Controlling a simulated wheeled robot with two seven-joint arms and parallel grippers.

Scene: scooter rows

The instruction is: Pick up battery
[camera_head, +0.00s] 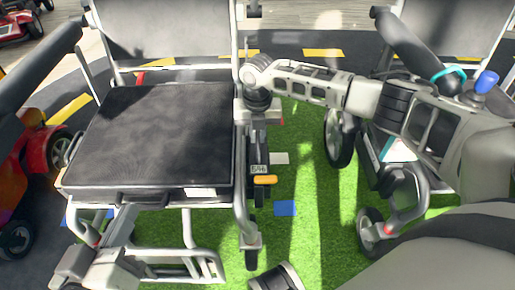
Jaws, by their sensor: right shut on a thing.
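My right arm comes in from the right, and my right gripper (258,122) points down beside the near chair's seat. It is shut on a narrow dark piece, which looks like the battery (259,153). This piece carries a small white label and hangs upright close to the seat's right side. The gripper's fingertips are hard to make out, and I cannot tell whether the battery touches the chair frame. A grey and dark boxy part (75,263) at the lower left seems to be my left gripper; its fingers are not clear.
The near mobility chair (160,135) has a flat black seat and a pale tube frame. A second chair (345,135) stands at right, partly behind my right arm. A red scooter (45,150) is at left. Green floor (300,185) lies open between the chairs.

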